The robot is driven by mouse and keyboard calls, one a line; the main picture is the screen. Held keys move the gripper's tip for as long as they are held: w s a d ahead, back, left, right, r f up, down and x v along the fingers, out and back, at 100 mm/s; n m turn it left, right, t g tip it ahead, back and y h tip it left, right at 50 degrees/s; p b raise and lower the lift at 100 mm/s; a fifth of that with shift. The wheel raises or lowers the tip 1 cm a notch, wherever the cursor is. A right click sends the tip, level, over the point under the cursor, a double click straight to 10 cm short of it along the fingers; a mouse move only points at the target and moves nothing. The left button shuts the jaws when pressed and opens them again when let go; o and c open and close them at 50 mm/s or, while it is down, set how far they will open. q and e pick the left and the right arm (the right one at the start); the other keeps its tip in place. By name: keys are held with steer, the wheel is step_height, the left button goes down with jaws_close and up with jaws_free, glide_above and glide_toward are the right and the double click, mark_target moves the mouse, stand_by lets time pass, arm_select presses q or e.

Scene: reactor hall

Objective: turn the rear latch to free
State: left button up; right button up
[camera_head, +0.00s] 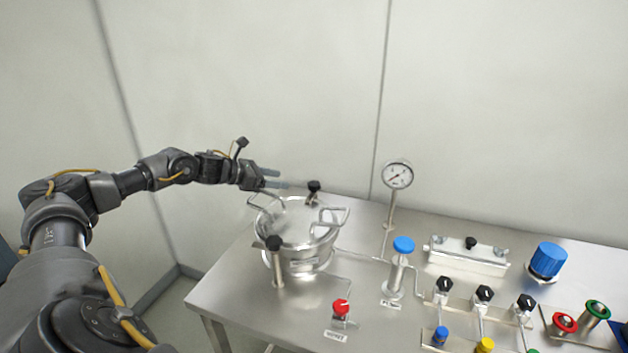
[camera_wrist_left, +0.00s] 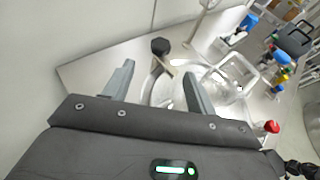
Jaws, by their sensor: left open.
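The rear latch (camera_head: 314,186) is a black knob at the back rim of the steel vessel (camera_head: 300,225). In the left wrist view, the black knob (camera_wrist_left: 160,46) stands on a bar just beyond the fingertips, between their lines. My left gripper (camera_head: 279,179) comes in from the left, just left of the latch and above the vessel's back rim. Its two grey fingers are apart and empty, as the left wrist view (camera_wrist_left: 158,70) also shows. A front latch (camera_head: 274,243) with a black knob stands on a post at the vessel's front left. My right gripper is not seen.
The vessel lid has two loop handles (camera_head: 333,215). A pressure gauge (camera_head: 397,175), a blue-capped valve (camera_head: 403,246) and a red knob (camera_head: 341,307) stand right of the vessel. More valves and knobs fill the table's right side. A bare wall (camera_head: 250,90) rises behind.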

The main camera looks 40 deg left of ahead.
mark_target(310, 184)
arm_select(q)
steer(key=shift+w+d+f+p, duration=0.1)
steer(key=shift+w+d+p, duration=0.5)
steer(key=shift+w+p, duration=0.15)
steer(key=p+x, duration=0.3)
steer(key=x, duration=0.5)
steer(key=shift+w+f, duration=0.1)
steer(key=shift+w, duration=0.05)
steer(key=shift+w+f, duration=0.2)
steer(key=shift+w, duration=0.05)
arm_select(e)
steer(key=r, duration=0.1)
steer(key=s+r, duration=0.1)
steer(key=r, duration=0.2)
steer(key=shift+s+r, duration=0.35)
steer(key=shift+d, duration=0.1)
arm_select(q)
steer(key=c, duration=1)
